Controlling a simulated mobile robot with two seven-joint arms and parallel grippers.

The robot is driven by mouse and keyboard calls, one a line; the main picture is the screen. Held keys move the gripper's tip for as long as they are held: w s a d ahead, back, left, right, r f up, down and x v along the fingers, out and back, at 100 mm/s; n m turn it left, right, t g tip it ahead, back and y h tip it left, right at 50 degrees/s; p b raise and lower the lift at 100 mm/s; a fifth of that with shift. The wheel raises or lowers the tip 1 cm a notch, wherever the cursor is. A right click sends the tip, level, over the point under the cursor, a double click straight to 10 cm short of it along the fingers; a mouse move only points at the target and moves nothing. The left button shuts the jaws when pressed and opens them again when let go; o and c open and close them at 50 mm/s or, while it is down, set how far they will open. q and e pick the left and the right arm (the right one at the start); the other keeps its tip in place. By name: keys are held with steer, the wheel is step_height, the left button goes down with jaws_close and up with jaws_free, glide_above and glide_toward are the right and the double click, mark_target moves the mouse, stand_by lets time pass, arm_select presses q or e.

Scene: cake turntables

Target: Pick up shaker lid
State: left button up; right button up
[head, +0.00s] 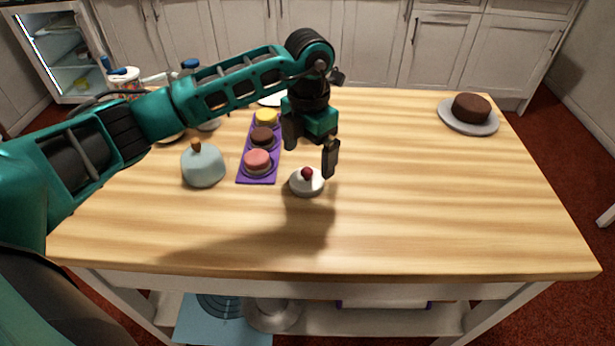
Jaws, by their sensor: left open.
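My left gripper (311,159) is open and empty, with its fingers pointing down at the middle of the table. Just below it, a small white round piece with a red knob on top (307,186) sits on the wood; it may be the shaker lid, but I cannot tell for sure. The fingers look a little above and behind it, with a gap. A pale blue dome with a wooden knob (203,167) stands to the left. My right gripper is not in view.
A purple tray (246,178) with yellow, brown and pink cakes lies left of the gripper. A chocolate cake (471,107) sits on a plate (483,128) at back right. Bottles and jars at back left are partly hidden by my arm.

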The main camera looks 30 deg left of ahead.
mark_target(307, 170)
arm_select(q)
steer(key=shift+a+f, duration=0.2)
steer(key=shift+f, duration=2.95)
steer(key=shift+c, duration=0.3)
steer(key=shift+r, duration=0.1)
steer(key=c, duration=1)
